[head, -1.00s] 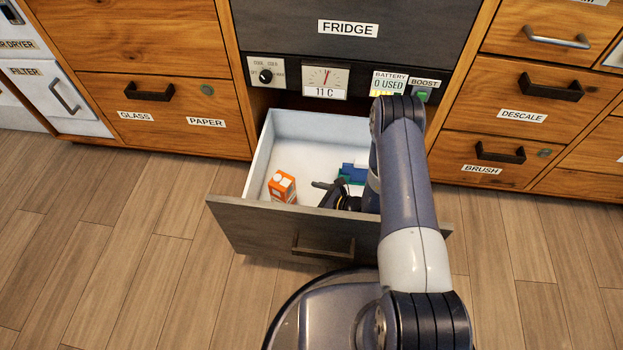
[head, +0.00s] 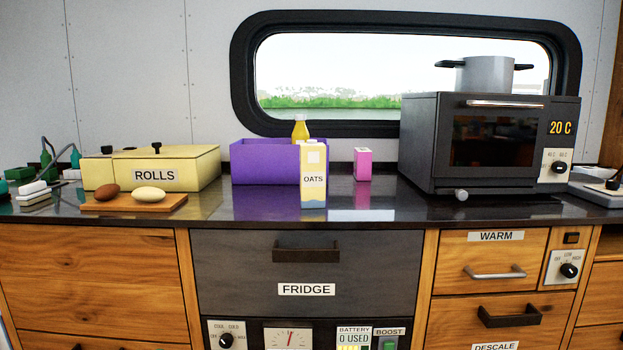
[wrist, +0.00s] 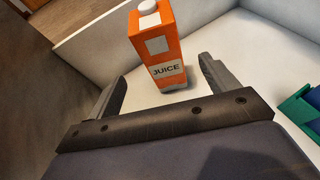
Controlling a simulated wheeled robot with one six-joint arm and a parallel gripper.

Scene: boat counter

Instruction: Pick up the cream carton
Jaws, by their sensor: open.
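No carton with a readable cream label shows. In the wrist view an orange and white carton (wrist: 158,52) labelled JUICE stands upright in a white-lined drawer (wrist: 235,48). My gripper (wrist: 162,72) is open, its fingers spread to the left and right of this carton in the picture. No contact is visible and the gripper holds nothing. In the head view a pale yellow carton (head: 314,165) labelled OATS stands on the counter. A smaller pink carton (head: 363,164) stands to its right, its label unreadable. My gripper is outside the head view.
A green and blue item (wrist: 302,108) lies at the right in the drawer. On the counter (head: 250,208) are a purple bin (head: 262,163) with a yellow bottle (head: 300,128), a rolls box (head: 190,168), and an oven (head: 480,145) with a pot on top.

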